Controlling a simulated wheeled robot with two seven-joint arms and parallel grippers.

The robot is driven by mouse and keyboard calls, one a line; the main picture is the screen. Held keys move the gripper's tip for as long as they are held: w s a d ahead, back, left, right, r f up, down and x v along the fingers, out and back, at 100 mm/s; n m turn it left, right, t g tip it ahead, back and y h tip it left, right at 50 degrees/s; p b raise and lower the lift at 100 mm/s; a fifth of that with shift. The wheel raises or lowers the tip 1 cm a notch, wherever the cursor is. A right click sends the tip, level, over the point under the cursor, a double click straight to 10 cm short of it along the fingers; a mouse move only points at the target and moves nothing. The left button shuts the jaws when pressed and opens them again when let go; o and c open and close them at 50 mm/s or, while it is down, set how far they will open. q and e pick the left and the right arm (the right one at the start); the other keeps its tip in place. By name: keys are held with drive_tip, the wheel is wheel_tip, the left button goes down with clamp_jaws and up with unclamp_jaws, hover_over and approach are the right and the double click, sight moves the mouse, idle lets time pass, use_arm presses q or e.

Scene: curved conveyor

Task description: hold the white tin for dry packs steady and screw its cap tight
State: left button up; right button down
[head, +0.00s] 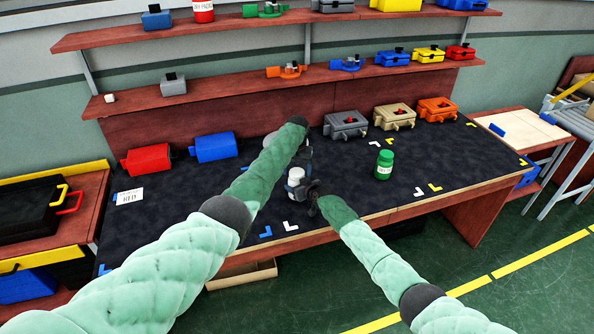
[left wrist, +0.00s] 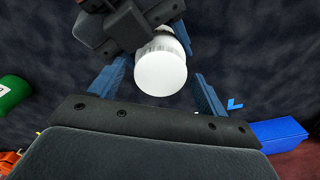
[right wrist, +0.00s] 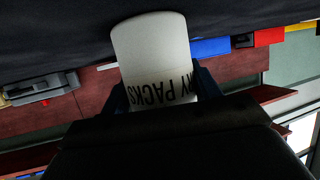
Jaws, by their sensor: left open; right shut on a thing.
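The white tin (head: 296,173) stands near the front edge of the dark mat, partly hidden by my arms. In the right wrist view the tin (right wrist: 152,45) shows black lettering, partly cut off, ending in "PACKS". My right gripper (right wrist: 162,92) is shut around its body. My left gripper (left wrist: 158,88) is open above it, pointing down. The round white cap (left wrist: 160,73) is seen from above between the two blue fingers, with clear gaps at both sides. Whether the cap is seated fully cannot be told.
A green jar (head: 384,166) stands to the right on the mat. Red (head: 148,159), blue (head: 213,147), grey (head: 345,124), tan and orange boxes line the back. Two shelves (head: 290,78) hang above.

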use_arm(q)
drive_tip(key=shift+r, duration=2.25)
drive_tip(key=shift+c, duration=0.4)
drive_tip(key=shift+w+d+r, duration=0.15)
drive_tip(key=shift+r, duration=0.25)
drive_tip(key=shift+r+n, duration=0.3)
drive_tip(key=shift+r, duration=0.25)
drive_tip(key=shift+r+n, duration=0.6)
drive_tip(key=shift+n, duration=0.3)
drive_tip(key=shift+r+n, duration=0.2)
drive_tip(key=shift+n, duration=1.4)
